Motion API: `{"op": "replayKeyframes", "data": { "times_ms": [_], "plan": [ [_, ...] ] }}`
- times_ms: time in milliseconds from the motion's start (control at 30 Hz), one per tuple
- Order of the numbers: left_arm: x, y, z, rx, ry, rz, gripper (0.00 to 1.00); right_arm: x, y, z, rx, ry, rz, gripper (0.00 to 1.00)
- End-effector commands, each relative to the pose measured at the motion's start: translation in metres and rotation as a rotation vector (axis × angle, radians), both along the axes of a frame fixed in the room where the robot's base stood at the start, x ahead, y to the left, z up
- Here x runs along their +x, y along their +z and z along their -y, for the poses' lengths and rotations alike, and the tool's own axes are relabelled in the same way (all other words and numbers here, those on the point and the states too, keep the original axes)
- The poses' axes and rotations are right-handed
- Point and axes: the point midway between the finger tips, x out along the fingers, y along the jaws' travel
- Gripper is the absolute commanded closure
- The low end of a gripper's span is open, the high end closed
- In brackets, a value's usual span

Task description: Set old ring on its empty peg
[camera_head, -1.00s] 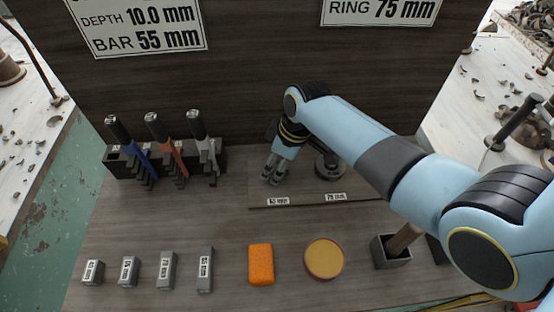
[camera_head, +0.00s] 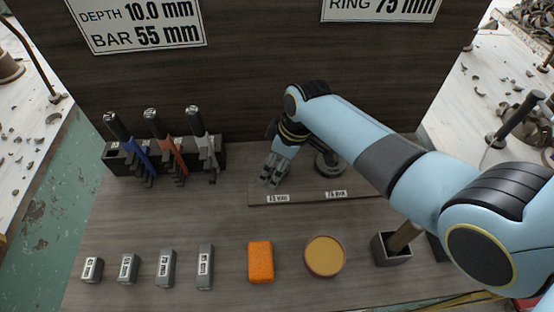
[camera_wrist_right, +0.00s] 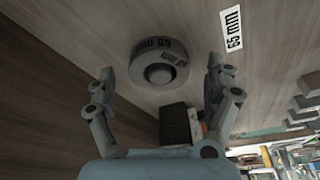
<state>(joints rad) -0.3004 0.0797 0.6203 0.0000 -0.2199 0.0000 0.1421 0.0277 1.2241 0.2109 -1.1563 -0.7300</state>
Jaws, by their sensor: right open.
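A grey ring (camera_wrist_right: 146,78) with 65 mm lettering sits around a round-topped peg (camera_wrist_right: 158,74) in the right wrist view. My right gripper (camera_head: 271,183) is open; its fingers (camera_wrist_right: 163,85) stand apart on either side of the ring's near part, and I see nothing held between them. In the head view the gripper hides this ring. A dark round piece (camera_head: 328,163) stands behind the 75 mm label (camera_head: 336,194); whether it is a ring on a peg I cannot tell. The 65 mm label (camera_head: 278,198) also shows in the wrist view (camera_wrist_right: 232,31). My left gripper is out of view.
A rack (camera_head: 122,163) with blue, red and grey-handled tools stands left. Several grey bars (camera_head: 205,270), an orange sponge (camera_head: 260,262), a round tan-topped dish (camera_head: 325,255) and a square holder (camera_head: 391,250) line the front. A sign (camera_head: 382,6) reads ring 75 mm.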

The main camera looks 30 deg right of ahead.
Motion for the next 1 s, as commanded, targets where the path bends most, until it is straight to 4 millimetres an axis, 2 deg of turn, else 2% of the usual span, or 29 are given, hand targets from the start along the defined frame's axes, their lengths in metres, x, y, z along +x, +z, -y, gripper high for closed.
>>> {"op": "replayKeyframes", "data": {
  "times_ms": [133,267,500,700,833,1000],
  "plan": [
    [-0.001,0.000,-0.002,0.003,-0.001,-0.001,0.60,-0.001,0.005,0.001,-0.001,0.000,0.001,0.14],
    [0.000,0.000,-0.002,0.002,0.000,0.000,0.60,-0.005,0.022,0.004,-0.001,-0.001,0.002,0.14],
    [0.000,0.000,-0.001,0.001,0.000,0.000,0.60,-0.015,0.073,0.013,-0.001,0.000,0.004,0.14],
    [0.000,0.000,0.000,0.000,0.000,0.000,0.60,-0.022,0.105,0.019,-0.002,-0.001,0.003,0.14],
    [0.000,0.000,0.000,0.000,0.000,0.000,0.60,-0.025,0.114,0.020,0.000,0.001,0.002,0.14],
    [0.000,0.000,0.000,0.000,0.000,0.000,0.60,-0.025,0.116,0.020,0.001,0.000,0.001,0.14]
  ]
}}
